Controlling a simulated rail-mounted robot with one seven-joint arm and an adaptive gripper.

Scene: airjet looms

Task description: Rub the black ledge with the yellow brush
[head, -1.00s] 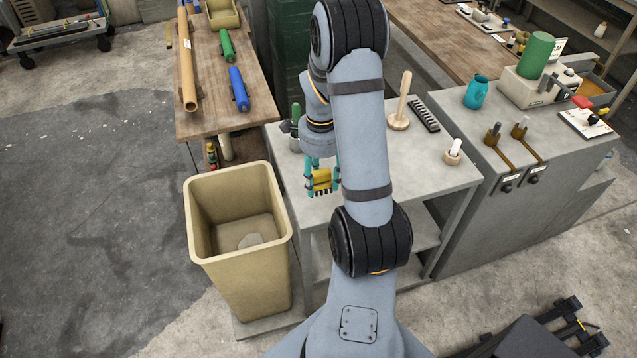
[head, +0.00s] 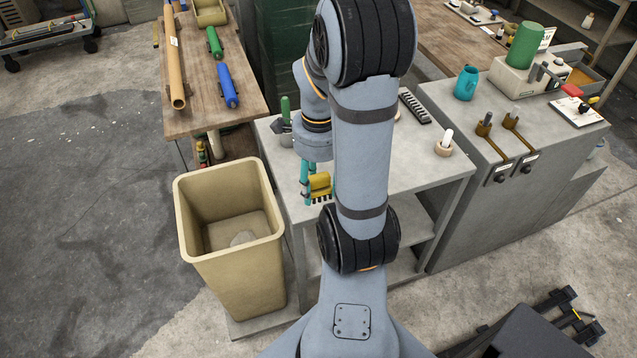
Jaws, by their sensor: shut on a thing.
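The yellow brush (head: 320,184) has dark bristles pointing down. My gripper (head: 310,190), with teal fingers, is shut on it. It holds the brush over the front left part of the grey table, a little above the top as far as I can tell. My arm link hides the brush's right side. No black ledge is clearly identifiable. A black base with rails (head: 560,312) shows at the lower right, well apart from the brush.
A tan bin (head: 188,225) stands left of the grey table (head: 415,180). A potted cactus (head: 285,108) is behind my gripper. My arm covers the table's middle.

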